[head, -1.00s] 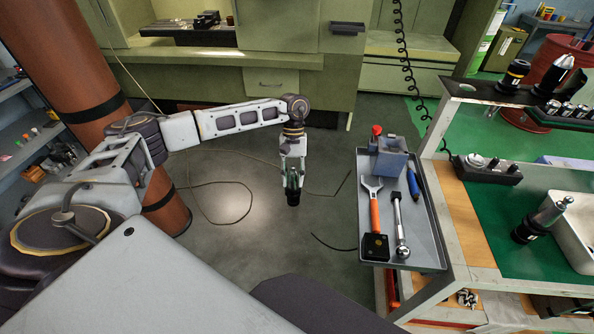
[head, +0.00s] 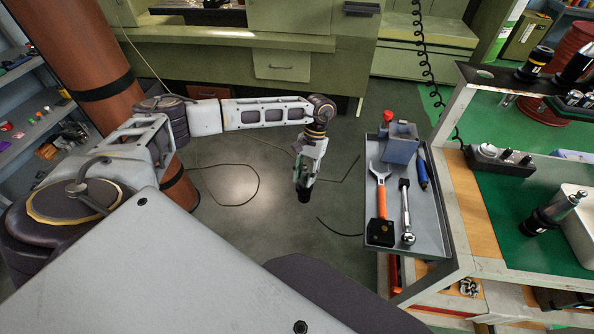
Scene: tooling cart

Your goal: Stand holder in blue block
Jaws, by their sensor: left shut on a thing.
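My left gripper (head: 306,178) hangs above the floor, left of the cart's side tray. It is shut on a black holder (head: 304,195), whose dark end points down and slightly tilted. The holder's upper part is hidden between the fingers. The blue block (head: 399,150) is a grey-blue block at the far end of the side tray (head: 437,237). The holder is apart from it, to its left and nearer to me. My right gripper is not in view.
The tray also holds an orange-handled wrench (head: 381,190), a ratchet (head: 405,205), a blue pen-like tool (head: 422,170) and a red-topped item (head: 388,117). A dark cable (head: 230,203) lies on the floor.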

